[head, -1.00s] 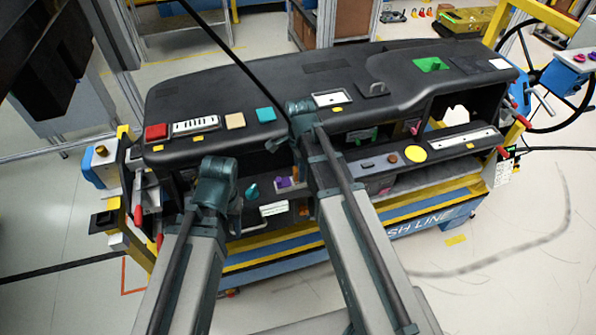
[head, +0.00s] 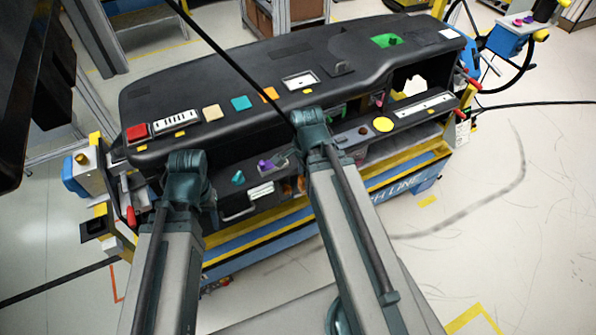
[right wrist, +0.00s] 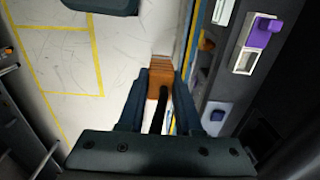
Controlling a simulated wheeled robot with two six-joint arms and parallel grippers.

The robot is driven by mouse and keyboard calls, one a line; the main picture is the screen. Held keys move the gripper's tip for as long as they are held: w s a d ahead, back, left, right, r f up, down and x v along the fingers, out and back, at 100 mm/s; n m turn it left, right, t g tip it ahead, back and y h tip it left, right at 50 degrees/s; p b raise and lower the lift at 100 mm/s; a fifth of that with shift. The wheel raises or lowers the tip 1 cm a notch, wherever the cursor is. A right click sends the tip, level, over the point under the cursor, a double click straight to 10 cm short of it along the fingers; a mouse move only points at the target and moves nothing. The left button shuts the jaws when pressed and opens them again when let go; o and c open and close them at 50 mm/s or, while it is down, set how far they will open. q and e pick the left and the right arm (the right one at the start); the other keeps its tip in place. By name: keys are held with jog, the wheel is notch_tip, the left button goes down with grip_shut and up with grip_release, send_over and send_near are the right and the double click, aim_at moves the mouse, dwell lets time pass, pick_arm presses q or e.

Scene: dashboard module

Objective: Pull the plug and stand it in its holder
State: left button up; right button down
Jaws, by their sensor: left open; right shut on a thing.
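My right gripper (right wrist: 158,95) is shut on an orange-brown plug (right wrist: 159,80) with a black part, perhaps its cable, running back between the fingers. In the right wrist view the plug is held over bare floor beside the dashboard's edge. In the head view my right gripper (head: 312,122) is in front of the dashboard (head: 230,75), right of its middle, and its tips are hidden. My left gripper (head: 188,168) is open at the dashboard's left front, its fingers mostly hidden. I cannot tell which part is the plug's holder.
A teal part (head: 238,177) is between my arms. Coloured tiles line the top. The floor (head: 500,230) at right is clear.

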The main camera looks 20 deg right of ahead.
jog(key=shift+s, duration=0.3)
jog(key=shift+r, duration=0.1)
jog(key=shift+r+p, duration=1.95)
jog(key=shift+p, duration=0.1)
jog(key=shift+f, duration=0.1)
notch_tip(320, 180, down, 14)
jog(key=b, duration=1.4)
jog(key=shift+f, duration=0.15)
